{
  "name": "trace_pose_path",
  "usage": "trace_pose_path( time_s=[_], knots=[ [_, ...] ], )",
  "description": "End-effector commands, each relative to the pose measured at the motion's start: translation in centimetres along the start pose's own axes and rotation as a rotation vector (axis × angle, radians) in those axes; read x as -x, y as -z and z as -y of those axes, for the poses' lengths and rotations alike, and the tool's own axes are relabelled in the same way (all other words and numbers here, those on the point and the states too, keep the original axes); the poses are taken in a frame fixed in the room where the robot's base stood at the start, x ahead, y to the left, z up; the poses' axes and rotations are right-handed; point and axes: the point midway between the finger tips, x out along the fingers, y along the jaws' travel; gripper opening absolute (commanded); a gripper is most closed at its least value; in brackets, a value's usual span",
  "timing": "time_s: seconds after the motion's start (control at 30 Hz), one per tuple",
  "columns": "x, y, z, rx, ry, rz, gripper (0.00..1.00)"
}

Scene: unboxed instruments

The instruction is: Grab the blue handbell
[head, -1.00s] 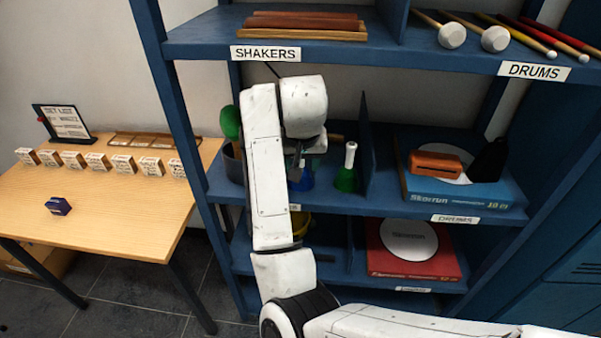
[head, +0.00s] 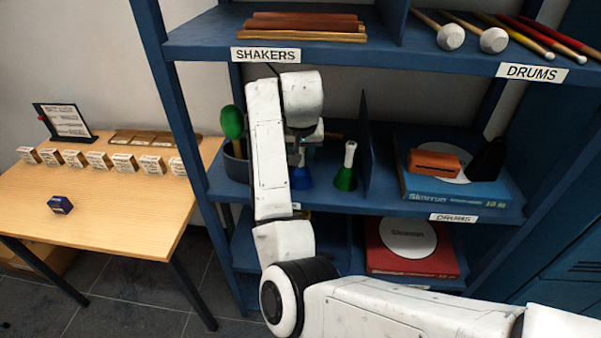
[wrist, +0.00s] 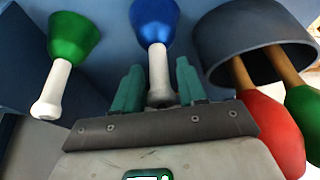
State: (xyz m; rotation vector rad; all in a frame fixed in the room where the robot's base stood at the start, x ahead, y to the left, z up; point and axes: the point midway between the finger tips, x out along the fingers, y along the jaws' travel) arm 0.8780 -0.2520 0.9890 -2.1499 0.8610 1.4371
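The blue handbell (head: 301,179) stands on the middle shelf, partly hidden behind my arm in the head view. In the wrist view its blue bell (wrist: 155,20) is at the top centre, with its white handle (wrist: 158,72) pointing toward my gripper (wrist: 159,82). The two teal fingers are open, one on each side of the handle, with a narrow gap showing on both sides. The handle's end is close to the gripper's palm. In the head view my gripper (head: 298,153) is just above the blue bell, mostly hidden by my arm.
A green handbell (head: 346,172) with a white handle stands right of the blue one, beside a blue divider (head: 365,140). A dark round holder (wrist: 257,40) with red and green maracas is on the other side. The shelf (head: 290,33) above limits headroom.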

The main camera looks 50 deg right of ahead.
Motion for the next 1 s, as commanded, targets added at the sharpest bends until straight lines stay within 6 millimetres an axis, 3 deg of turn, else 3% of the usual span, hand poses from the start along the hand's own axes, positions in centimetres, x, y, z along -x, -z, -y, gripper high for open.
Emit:
trace_pose_path(
  time_s=[0.07, 0.4, 1.0],
  knots=[
    [0.01, -0.01, 0.0, 0.0, 0.0, 0.0, 0.33],
    [0.01, -0.01, 0.0, 0.0, 0.0, 0.0, 0.01],
    [0.46, 0.26, 0.03, 0.0, 0.001, -0.004, 0.0]
  ],
)
